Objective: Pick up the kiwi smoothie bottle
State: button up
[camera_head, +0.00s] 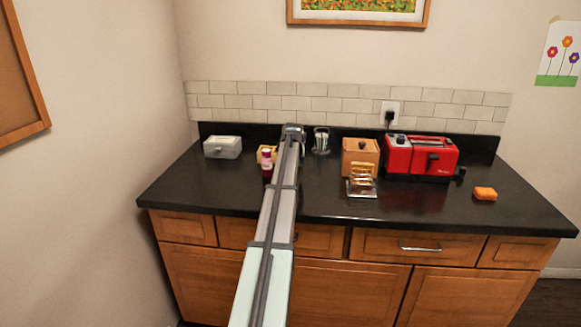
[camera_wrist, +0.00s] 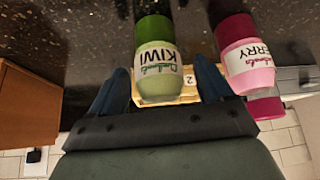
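The kiwi smoothie bottle (camera_wrist: 160,72) is green with a white label reading KIWI. In the wrist view it stands between the two blue fingers of my gripper (camera_wrist: 162,82), with a narrow gap showing on each side. My gripper looks open around it. In the head view my gripper (camera_head: 293,130) is over the back of the counter, and my arm hides the kiwi bottle.
A pink berry bottle (camera_wrist: 250,68) stands close beside the kiwi bottle; the head view shows it too (camera_head: 266,164). A pale yellow object (camera_wrist: 188,98) is behind. A grey box (camera_head: 222,148), utensil holder (camera_head: 321,141), wooden box (camera_head: 360,157) and red toaster (camera_head: 420,156) are on the counter.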

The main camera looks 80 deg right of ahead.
jog(key=c, duration=1.2)
jog(key=shift+r, duration=0.1)
notch_tip(320, 180, up, 10)
jog(key=shift+f, duration=0.1)
